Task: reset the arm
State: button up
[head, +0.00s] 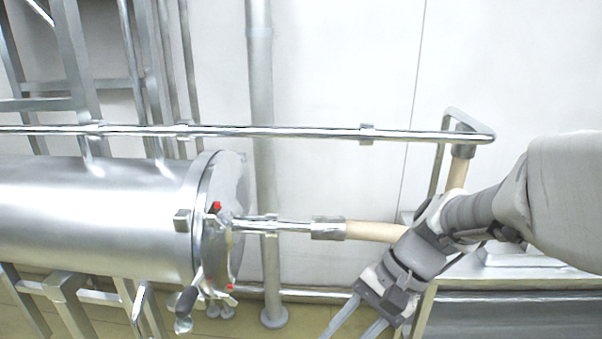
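My gripper (352,325) is at the lower middle right of the head view, at the end of my grey-sleeved arm, which comes in from the right. Two pale fingers point down and to the left, and a gap shows between them. Their tips are cut off by the bottom edge of the picture, so I cannot tell if they hold anything. The gripper's wrist is in front of a tan pipe section (375,231); I cannot tell if they touch.
A steel rail (300,132) runs across above. A grey vertical pipe (262,80) stands by the white wall. A metal bench (530,300) is at lower right.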

jog(key=s+d+r+n+t+h+p, duration=0.1)
jog(key=s+d+r+n+t+h, duration=0.3)
jog(key=d+r+n+t+h, duration=0.2)
jog(key=shift+s+d+r+n+t+h, duration=0.3)
jog(key=shift+d+r+n+t, duration=0.25)
jog(key=shift+d+r, duration=0.6)
jog(key=shift+a+r, duration=0.2)
jog(key=shift+a, duration=0.05)
